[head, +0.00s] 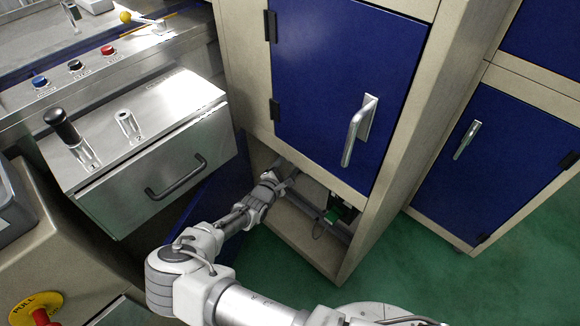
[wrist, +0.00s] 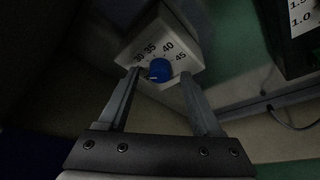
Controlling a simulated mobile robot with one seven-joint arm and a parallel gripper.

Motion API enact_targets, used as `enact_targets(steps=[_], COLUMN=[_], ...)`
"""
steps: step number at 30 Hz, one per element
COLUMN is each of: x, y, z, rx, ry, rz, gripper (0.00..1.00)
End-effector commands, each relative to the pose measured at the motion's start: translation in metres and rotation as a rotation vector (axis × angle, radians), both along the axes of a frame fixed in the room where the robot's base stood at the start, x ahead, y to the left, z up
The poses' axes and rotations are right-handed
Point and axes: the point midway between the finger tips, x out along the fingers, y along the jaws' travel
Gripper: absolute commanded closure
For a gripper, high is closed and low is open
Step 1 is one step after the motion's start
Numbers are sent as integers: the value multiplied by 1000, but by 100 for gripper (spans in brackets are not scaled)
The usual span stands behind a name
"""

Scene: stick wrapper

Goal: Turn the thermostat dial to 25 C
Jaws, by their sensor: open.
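The thermostat dial (wrist: 159,70) is a blue round knob on a pale box (wrist: 185,47) in the wrist view. Numbers 30, 35, 40 and 45 show around its upper side. A pale mark on the dial shows at its lower left; the number it points at cannot be read. My gripper (wrist: 163,75) is open, with one finger on each side of the dial. I cannot tell whether the fingers touch it. In the head view my arm reaches into the low opening of the cabinet, and the dial and fingertips are hidden there.
A blue cabinet door (head: 345,85) with a silver handle is above the opening. A green-and-black device (head: 333,214) is inside, right of my arm. A steel drawer unit (head: 150,150) stands at left. A dark box with printed numbers (wrist: 293,35) is at the wrist view's upper right.

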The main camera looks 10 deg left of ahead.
Motion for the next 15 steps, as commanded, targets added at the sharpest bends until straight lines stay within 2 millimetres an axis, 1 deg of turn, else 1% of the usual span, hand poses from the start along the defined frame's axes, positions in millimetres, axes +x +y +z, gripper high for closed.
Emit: enact_targets(steps=[4,12,14,15], x=[8,9,8,8], y=[-2,-2,-2,-2], z=[-3,-2,-2,-2], rx=[-1,-1,-1,-1], ry=[1,1,1,1], rz=[1,1,1,1], gripper=[34,34,45,52])
